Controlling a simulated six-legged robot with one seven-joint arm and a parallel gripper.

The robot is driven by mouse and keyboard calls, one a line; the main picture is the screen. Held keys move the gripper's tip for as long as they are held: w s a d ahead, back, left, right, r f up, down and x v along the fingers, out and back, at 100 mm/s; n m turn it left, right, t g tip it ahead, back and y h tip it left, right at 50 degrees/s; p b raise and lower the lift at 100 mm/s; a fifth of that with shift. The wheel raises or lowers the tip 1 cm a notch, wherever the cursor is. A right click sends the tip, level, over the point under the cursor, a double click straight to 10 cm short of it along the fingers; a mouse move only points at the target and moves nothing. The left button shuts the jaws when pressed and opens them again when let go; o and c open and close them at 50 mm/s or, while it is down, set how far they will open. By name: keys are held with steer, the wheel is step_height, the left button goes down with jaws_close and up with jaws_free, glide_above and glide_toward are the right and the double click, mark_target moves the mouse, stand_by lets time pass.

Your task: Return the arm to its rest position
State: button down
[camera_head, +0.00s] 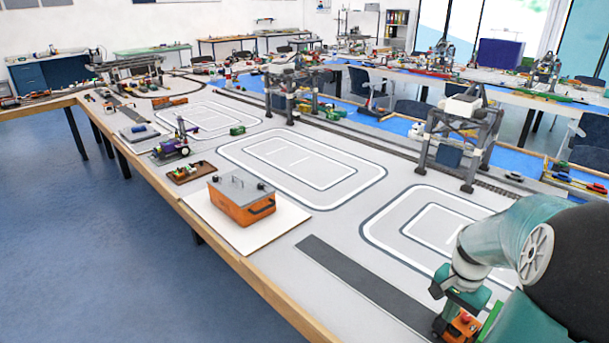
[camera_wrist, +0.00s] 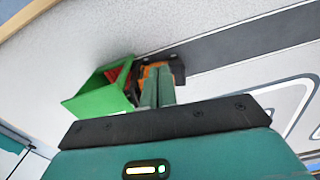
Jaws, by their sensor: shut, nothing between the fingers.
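My arm, teal with white and black joints, shows at the lower right of the head view, bent with its end low over the near part of the table (camera_head: 310,285). In the wrist view my gripper (camera_wrist: 158,80) has its two green fingers together, with nothing held. Past the fingertips is an orange and black object (camera_wrist: 178,66); I cannot tell whether they touch it. Left of the fingers is an open green bin (camera_wrist: 98,98) with something red inside. In the head view the arm partly hides this area.
An orange case (camera_head: 240,203) with a grey lid stands on a white board. Model gantry cranes (camera_head: 462,135) stand along rails at the right. Small vehicles and a brown tray (camera_head: 190,172) lie further left. The white-outlined pads (camera_head: 300,165) are mostly clear.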

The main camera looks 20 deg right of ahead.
steer(key=w+a+r+n+t+h, duration=0.1)
steer(key=w+a+r+n, duration=0.2)
steer(key=a+r, duration=0.35)
steer(key=w+a+r+n+h, duration=0.1)
steer(key=w+a+r+n, duration=0.15)
steer(key=a, duration=0.65)
steer(key=s+a+r+n+t+y, duration=0.1)
steer(key=a+r+n, duration=0.3)
steer(key=a, duration=0.5)
steer(key=s+a+r+n+t+y, duration=0.1)
steer(key=s+a+r+n+t, duration=0.2)
steer(key=a, duration=0.5)
steer(key=shift+s+a+r+n+t, duration=0.35)
steer(key=shift+s+n, duration=0.35)
steer(key=shift+n, duration=0.35)
steer(key=shift+d, duration=0.1)
